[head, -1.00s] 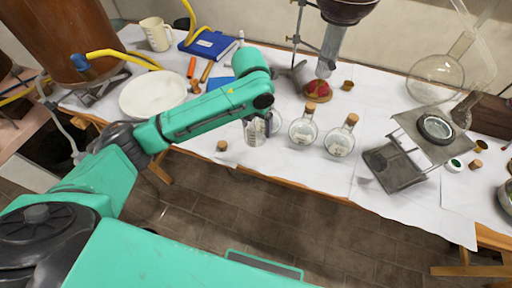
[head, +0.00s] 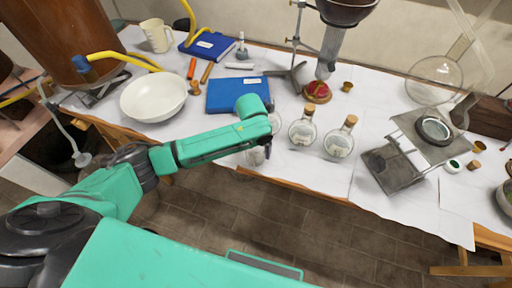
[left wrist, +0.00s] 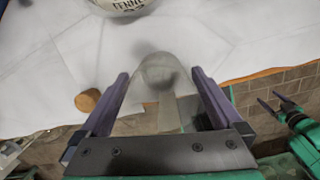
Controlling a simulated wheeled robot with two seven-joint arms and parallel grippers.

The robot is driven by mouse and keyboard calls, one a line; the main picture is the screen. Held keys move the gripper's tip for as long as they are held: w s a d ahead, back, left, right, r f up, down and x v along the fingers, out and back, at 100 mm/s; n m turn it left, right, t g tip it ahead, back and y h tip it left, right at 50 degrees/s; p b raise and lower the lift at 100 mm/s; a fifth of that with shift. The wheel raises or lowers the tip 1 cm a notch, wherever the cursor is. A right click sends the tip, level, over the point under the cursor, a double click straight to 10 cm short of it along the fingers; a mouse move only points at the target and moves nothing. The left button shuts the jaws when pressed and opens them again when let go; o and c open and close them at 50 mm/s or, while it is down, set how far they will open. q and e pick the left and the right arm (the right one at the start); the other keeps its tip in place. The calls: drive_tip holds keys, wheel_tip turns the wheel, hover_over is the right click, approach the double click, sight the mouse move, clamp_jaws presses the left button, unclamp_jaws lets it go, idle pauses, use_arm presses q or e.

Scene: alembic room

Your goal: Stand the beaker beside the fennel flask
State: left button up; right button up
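The clear glass beaker (left wrist: 160,85) is between the purple fingers of my left gripper (left wrist: 162,88), which appears shut on its sides. In the head view my left gripper (head: 268,146) is by the table's front edge, and the beaker (head: 256,156) shows only partly below it. The fennel flask (left wrist: 124,6) is at the top of the left wrist view, ahead of the beaker and apart from it. In the head view it is mostly hidden behind my left arm. My right gripper (left wrist: 273,101) is at the right of the left wrist view, open and empty.
Two corked flasks (head: 303,130) (head: 340,140) stand to the right of my left gripper. A loose cork (left wrist: 88,100) lies left of the beaker. A metal stand (head: 392,170), a white bowl (head: 150,98) and blue books (head: 235,95) are farther off. White cloth is clear around the cork.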

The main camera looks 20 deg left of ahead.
use_arm(q)
wheel_tip(320, 180, up, 12)
drive_tip(key=s, duration=0.1)
drive_tip(key=shift+s+a, duration=0.15)
drive_tip(key=shift+s, duration=0.1)
drive_tip(key=shift+r, duration=0.1)
